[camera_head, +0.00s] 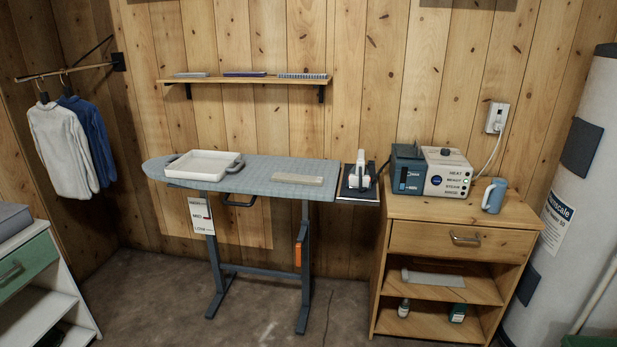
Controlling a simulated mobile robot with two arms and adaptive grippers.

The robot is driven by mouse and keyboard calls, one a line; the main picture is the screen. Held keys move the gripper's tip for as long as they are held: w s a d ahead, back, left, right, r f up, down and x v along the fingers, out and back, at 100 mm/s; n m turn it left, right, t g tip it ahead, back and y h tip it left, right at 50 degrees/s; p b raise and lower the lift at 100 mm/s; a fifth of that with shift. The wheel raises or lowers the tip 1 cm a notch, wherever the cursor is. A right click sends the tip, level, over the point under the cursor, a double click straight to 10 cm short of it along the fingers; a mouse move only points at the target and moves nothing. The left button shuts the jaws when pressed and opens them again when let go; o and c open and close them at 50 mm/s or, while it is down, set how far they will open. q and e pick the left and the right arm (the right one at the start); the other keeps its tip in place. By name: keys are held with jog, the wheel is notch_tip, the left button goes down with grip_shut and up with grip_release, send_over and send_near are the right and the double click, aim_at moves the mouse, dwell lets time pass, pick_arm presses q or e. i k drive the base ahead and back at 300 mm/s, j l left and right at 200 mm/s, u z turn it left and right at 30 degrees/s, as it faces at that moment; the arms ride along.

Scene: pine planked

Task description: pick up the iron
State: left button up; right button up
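The iron (361,171) appears to be the small upright white and grey thing at the right end of the ironing board. It stands on a dark rest plate (349,192) with a pale edge, beside the wooden cabinet. The ironing board (255,175) has a blue-grey checked cover and dark legs. The iron is small here, so its handle is hard to make out. Neither of my grippers shows in this view.
A white tray (234,173) and a flat beige piece (297,179) lie on the board. A steam station (430,171) and a blue jug (494,195) stand on the wooden cabinet (460,212). A white tank (573,200) stands right. The floor (255,315) in front is clear.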

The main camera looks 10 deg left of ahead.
aim_at(352, 179)
jog(key=i+l+u, duration=0.15)
jog(key=i+l, duration=0.4)
jog(key=i+l+u, duration=0.15)
jog(key=i+l, duration=0.35)
jog(key=l, duration=0.15)
